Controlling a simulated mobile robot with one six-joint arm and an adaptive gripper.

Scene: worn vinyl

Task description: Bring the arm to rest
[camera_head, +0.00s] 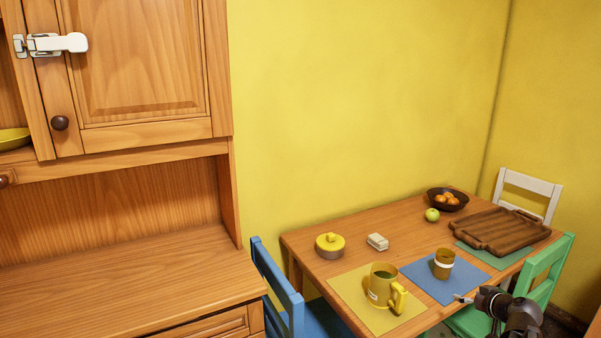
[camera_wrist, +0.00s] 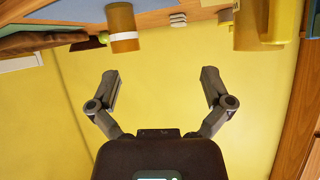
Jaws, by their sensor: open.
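My gripper (camera_wrist: 161,82) is open and empty in the wrist view, its two dark fingers spread wide with only yellow wall showing between them. In the head view my dark gripper and wrist (camera_head: 480,300) show at the lower right, in front of the table's near edge. The amber cup with a pale band (camera_head: 443,264) stands near it on the blue mat. The wrist view is upside down, and the cup (camera_wrist: 123,28) hangs at its top, apart from the fingers.
The wooden table (camera_head: 330,262) also bears a yellow-handled mug (camera_head: 382,284), a lidded pot (camera_head: 330,246), a small white block (camera_head: 377,242), a green apple (camera_head: 432,214), a fruit bowl (camera_head: 434,199) and a brown tray (camera_head: 500,231). A green chair (camera_head: 547,262) is close to my arm.

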